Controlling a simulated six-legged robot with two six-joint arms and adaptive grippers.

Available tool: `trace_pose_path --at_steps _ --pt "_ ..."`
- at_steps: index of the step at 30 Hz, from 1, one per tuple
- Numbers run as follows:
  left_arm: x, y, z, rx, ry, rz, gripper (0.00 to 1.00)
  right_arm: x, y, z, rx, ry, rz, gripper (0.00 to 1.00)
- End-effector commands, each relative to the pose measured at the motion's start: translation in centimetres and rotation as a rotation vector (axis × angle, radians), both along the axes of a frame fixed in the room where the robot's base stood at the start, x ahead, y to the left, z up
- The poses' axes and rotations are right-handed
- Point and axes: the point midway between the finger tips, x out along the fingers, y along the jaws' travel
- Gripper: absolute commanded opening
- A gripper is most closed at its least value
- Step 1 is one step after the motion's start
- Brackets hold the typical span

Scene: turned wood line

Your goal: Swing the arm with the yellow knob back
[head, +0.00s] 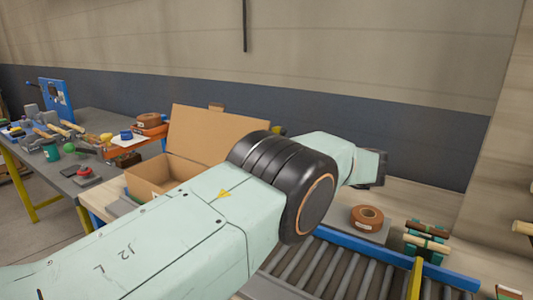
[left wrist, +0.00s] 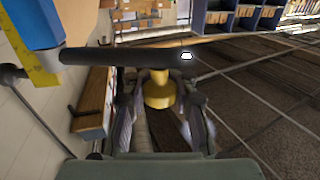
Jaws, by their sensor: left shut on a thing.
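In the left wrist view, the yellow knob (left wrist: 158,93) sits between the two fingers of my left gripper (left wrist: 160,104), which is shut on it. A dark bar (left wrist: 110,57) runs across just beyond the knob and seems to be the arm that carries it. How the knob joins the bar is partly hidden. In the head view my left arm crosses the middle, and its far end points right; the fingers and the knob cannot be made out there. My right gripper is in neither view.
A roller conveyor (head: 335,268) with blue rails lies below my arm. A brown tape roll (head: 367,218) stands behind it, with wooden pieces (head: 428,240) to the right. An open cardboard box (head: 150,172) and a cluttered bench (head: 100,190) are at left.

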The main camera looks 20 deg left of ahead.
Motion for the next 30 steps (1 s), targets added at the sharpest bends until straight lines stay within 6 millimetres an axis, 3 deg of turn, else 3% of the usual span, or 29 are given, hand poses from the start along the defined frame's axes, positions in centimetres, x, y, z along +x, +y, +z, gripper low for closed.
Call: trace_pose_path --at_steps 3,4,15,25,30 --pt "0.2 -0.1 0.6 0.005 -0.012 -0.003 0.00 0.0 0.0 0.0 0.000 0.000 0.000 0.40" --pt "0.2 -0.1 0.6 0.005 -0.012 -0.003 0.21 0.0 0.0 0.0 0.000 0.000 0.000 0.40" --pt "0.2 0.1 0.2 0.001 -0.004 0.002 0.52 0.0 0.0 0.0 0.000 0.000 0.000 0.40" --pt "0.2 0.1 0.4 0.000 -0.003 0.002 0.52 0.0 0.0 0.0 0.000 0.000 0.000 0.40" --pt "0.3 0.1 2.6 0.000 -0.006 0.002 0.52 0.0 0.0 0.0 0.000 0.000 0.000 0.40"
